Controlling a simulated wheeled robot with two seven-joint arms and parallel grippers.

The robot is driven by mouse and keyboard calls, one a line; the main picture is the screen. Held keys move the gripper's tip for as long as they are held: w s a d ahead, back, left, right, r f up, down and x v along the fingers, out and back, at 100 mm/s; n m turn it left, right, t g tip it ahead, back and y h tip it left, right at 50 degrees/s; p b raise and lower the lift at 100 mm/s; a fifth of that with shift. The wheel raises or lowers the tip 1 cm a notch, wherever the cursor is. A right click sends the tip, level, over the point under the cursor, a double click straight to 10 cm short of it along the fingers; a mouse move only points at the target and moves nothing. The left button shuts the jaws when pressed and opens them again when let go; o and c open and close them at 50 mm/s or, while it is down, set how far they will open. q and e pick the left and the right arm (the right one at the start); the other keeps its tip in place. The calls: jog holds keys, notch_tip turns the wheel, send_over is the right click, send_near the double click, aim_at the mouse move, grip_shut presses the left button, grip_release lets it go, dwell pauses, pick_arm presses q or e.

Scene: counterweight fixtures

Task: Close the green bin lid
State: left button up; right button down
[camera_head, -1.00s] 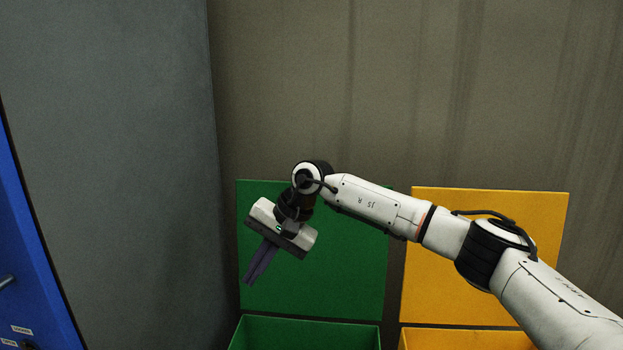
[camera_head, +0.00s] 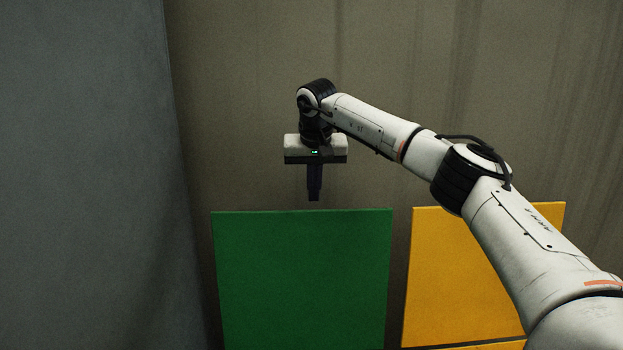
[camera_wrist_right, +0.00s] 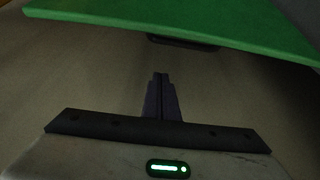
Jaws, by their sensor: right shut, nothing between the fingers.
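The green bin lid (camera_head: 303,285) stands open and upright in front of the back wall in the head view. Its top edge runs level across the picture. My right gripper (camera_head: 314,198) is shut and empty, pointing down just above the middle of that top edge. In the right wrist view the shut fingers (camera_wrist_right: 161,78) point toward the wall, and the green lid (camera_wrist_right: 190,18) crosses the top of the picture, apart from the fingertips. A dark part shows under the lid's edge there. The green bin's box is out of the frame. My left gripper is not in view.
The yellow bin lid (camera_head: 455,285) stands open to the right, partly behind my right arm. A grey panel (camera_head: 80,180) rises on the left. The brown wall (camera_head: 240,100) lies close behind the lids.

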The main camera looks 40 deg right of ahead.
jog(key=shift+s+a+f, duration=0.3)
jog(key=shift+s+f, duration=0.05)
jog(key=shift+f, duration=0.3)
jog(key=shift+s+a+f, duration=0.25)
jog(key=shift+s+f, duration=0.05)
jog(key=shift+f, duration=0.3)
jog(key=shift+s+a+f, duration=0.3)
jog(key=shift+s+f, duration=0.05)
jog(key=shift+f, duration=0.3)
